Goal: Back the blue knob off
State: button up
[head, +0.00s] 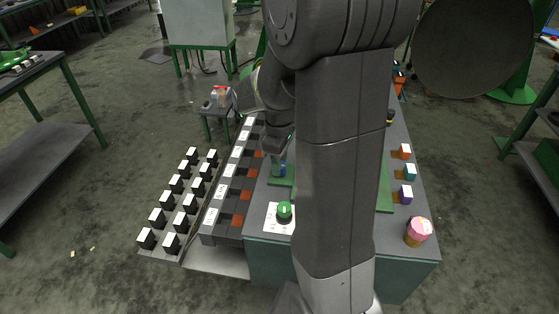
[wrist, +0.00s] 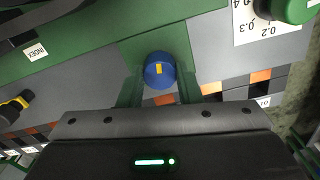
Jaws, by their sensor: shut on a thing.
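The blue knob (wrist: 160,70) is round with a yellow mark on its top face, and it sits on a green strip of the bench in the wrist view. My gripper (wrist: 159,76) reaches down over it with one finger on each side, shut on the knob. In the head view, a small part of the blue knob (head: 282,170) shows under my gripper (head: 280,164). My arm hides much of the bench around it.
A green knob (head: 284,211) stands on a white dial card near the bench's front. A pink-topped round piece (head: 419,232) is at the front right corner. White-topped blocks (head: 182,201) stand in rows at left. Small coloured blocks (head: 405,172) line the right side.

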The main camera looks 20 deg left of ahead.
jog(key=shift+n, duration=0.3)
jog(key=o, duration=1)
notch_tip(320, 180, up, 14)
jog(key=shift+f, duration=0.1)
dwell(0.4)
notch_tip(320, 180, down, 14)
jog(key=shift+r, duration=0.1)
dwell(0.5)
jog(key=shift+r, duration=0.1)
